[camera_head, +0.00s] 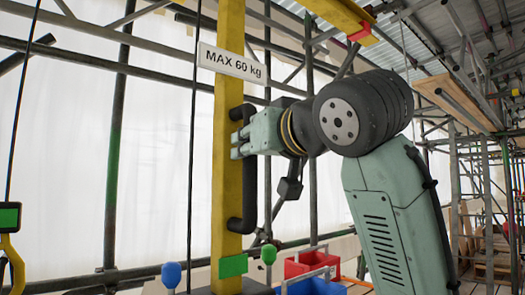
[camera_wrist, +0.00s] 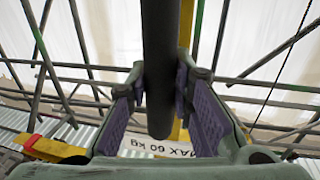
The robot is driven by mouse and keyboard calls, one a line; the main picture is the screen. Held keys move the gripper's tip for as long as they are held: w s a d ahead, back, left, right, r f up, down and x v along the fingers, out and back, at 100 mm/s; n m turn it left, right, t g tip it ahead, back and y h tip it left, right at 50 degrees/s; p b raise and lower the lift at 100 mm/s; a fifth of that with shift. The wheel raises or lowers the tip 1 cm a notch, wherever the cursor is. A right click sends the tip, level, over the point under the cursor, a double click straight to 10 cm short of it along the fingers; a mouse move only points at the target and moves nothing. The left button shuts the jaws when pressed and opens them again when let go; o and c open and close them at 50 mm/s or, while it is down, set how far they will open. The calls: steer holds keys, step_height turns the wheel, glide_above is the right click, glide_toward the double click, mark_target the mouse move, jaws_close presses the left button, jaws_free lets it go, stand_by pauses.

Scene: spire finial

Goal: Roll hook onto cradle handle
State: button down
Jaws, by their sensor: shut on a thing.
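My gripper (camera_head: 240,143) is shut on the black handle (camera_head: 249,185) of a yellow post (camera_head: 228,120). In the wrist view the dark handle bar (camera_wrist: 160,60) runs between my purple-padded fingers (camera_wrist: 160,100). A yellow hook-like part (camera_head: 12,262) under a black block with a green face (camera_head: 10,217) is at the left edge, cut off by the frame. It is well apart from my gripper. I cannot pick out the cradle handle for certain.
A white "MAX 60 kg" sign (camera_head: 232,64) is on the post. Scaffold poles (camera_head: 116,140) stand behind.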

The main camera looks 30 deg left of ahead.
steer(key=c, duration=1.4)
jaws_free()
steer(key=v, duration=1.2)
